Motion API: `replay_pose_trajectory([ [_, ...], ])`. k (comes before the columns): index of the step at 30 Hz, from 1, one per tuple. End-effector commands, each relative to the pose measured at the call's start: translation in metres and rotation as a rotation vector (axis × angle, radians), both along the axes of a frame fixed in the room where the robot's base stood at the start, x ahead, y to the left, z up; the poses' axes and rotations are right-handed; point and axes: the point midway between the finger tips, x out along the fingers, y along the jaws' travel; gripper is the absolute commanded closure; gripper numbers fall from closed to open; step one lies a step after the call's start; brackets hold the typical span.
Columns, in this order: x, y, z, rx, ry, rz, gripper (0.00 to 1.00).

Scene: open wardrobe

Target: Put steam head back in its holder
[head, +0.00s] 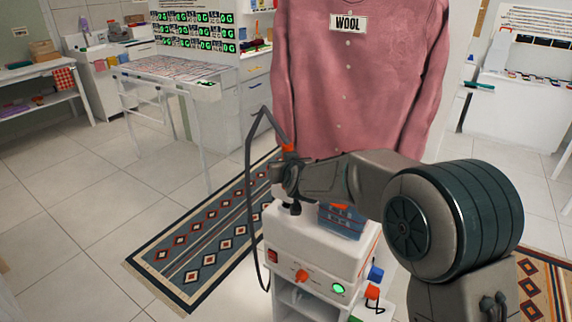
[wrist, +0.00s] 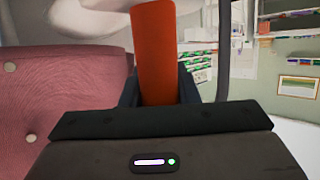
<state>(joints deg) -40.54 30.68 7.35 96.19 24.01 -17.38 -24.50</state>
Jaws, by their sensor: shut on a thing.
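My gripper (head: 283,180) is shut on the orange handle of the steam head (head: 288,148), above the left part of the white steamer unit (head: 312,240). In the wrist view the orange handle of the steam head (wrist: 155,55) stands up between the fingers, with a blurred pale part above it. A dark hose (head: 249,190) loops up at the left of my gripper and runs down beside the unit. A small dark piece (head: 294,208) shows on the unit's top, just below my gripper. I cannot tell whether it is the holder. My arm hides part of the unit's top.
A pink shirt (head: 355,80) with a WOOL label hangs right behind the unit. A blue box (head: 341,222) sits on the unit's top at the right. A patterned rug (head: 205,235) lies on the floor at the left. A white table (head: 165,72) stands farther back.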

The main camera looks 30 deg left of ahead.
Motion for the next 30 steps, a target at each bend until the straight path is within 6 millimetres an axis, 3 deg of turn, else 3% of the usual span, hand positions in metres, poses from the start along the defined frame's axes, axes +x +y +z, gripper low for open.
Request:
replay_pose_trajectory([
  [23,0.0,0.0,-0.02,0.001,-0.002,0.0,1.0],
  [24,0.0,0.0,-0.018,0.001,-0.002,0.0,0.61],
  [25,0.0,0.0,-0.018,0.001,-0.002,0.0,0.53],
  [26,0.0,0.0,-0.018,0.001,-0.002,0.0,0.47],
  [30,0.0,0.0,-0.019,0.001,-0.001,0.0,0.47],
])
